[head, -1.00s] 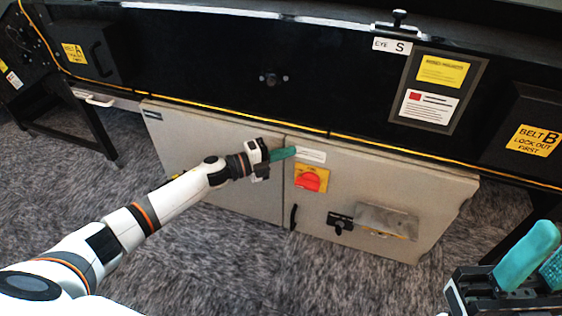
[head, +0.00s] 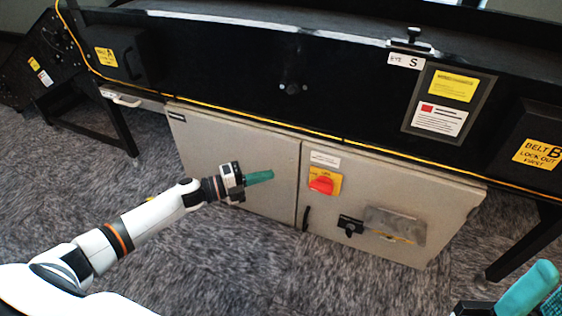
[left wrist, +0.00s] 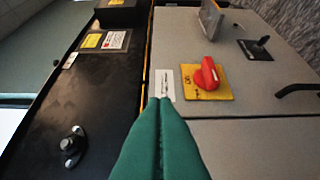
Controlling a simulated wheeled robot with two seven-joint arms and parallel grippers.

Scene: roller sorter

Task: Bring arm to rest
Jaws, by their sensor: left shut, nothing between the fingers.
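My left arm comes in from the left in the head view. Its gripper (head: 260,177) has teal fingers and sits in front of the grey cabinet's left door, to the left of the red rotary switch (head: 321,185) on its yellow plate. In the left wrist view the teal fingers (left wrist: 160,105) are pressed together with nothing between them. The red switch handle (left wrist: 207,74) is apart from them, to their upper right. My right gripper (head: 525,290) shows only in part at the bottom right corner of the head view, with teal fingers; its opening is unclear.
The grey cabinet (head: 240,150) hangs under the black conveyor side (head: 220,70). A black door handle (head: 305,217), a black latch (head: 350,225) and a clear-covered box (head: 395,225) stick out from it. Yellow BELT A (head: 106,57) and BELT B (head: 537,153) labels flank it. Carpet below is clear.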

